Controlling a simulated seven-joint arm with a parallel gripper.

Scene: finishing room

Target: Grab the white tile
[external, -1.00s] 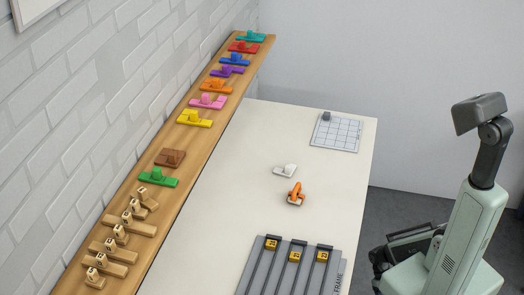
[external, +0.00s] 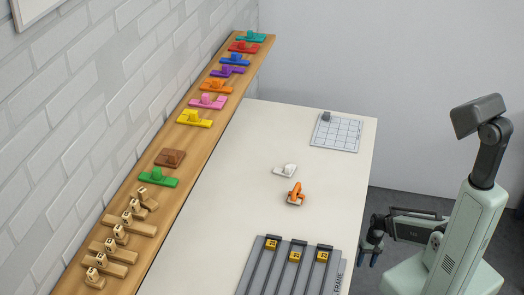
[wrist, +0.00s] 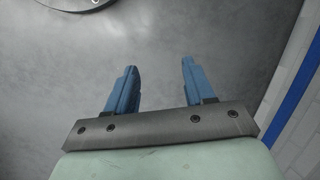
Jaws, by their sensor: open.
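A white tile (external: 285,170) with a raised knob lies on the pale table (external: 225,185), right of the table's middle. My gripper (external: 369,253) hangs beyond the table's right edge, well apart from the tile, with its blue fingers pointing down. In the wrist view the two blue fingers (wrist: 157,88) stand apart with nothing between them.
An orange and white object (external: 295,194) sits just below the tile. A grey frame board (external: 290,265) lies at the near end and a gridded board (external: 336,132) at the far end. A wooden shelf (external: 140,207) along the left wall holds several coloured tiles.

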